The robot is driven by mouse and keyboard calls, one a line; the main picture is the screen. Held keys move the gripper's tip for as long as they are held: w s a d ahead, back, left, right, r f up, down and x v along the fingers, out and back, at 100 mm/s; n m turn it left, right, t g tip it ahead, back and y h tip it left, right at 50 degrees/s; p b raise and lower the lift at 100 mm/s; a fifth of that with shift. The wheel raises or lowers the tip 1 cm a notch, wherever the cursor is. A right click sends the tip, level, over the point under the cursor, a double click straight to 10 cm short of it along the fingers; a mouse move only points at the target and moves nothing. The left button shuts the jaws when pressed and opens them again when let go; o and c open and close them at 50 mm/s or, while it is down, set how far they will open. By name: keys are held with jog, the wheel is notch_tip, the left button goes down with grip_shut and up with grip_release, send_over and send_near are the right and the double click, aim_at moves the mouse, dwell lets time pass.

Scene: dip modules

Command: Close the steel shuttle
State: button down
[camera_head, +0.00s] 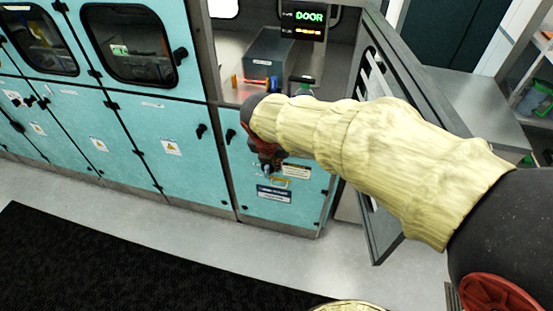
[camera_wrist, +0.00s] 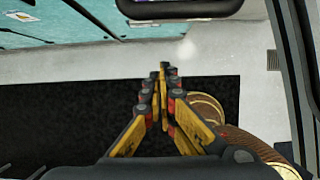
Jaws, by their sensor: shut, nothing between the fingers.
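An open bay (camera_head: 232,55) in the teal cabinet row holds a grey steel-looking box (camera_head: 270,52) with a small label. It may be the steel shuttle, but I cannot tell for sure. A grey framed door (camera_head: 380,75) stands swung open at the bay's right, partly hidden behind my arm. A display (camera_head: 305,17) above the bay reads "DOOR" in green. My gripper (camera_head: 268,168) is in front of the lower teal panel, below the bay opening, apart from the box. In the wrist view its fingers (camera_wrist: 164,70) meet, empty, pointing over the floor.
Closed teal cabinets (camera_head: 110,120) with black handles line the left. A black mat (camera_head: 90,260) lies on the pale floor (camera_head: 160,215). A grey counter (camera_head: 480,105) and a shelf with a green bin (camera_head: 537,97) stand at right. A dark frame (camera_wrist: 290,75) edges the wrist view.

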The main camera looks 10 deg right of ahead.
jog(key=w+d+f+b, duration=0.1)
jog(key=w+d+f, duration=0.1)
jog(key=w+f, duration=0.4)
jog(key=shift+w+d+f, duration=0.15)
jog(key=shift+f, duration=0.15)
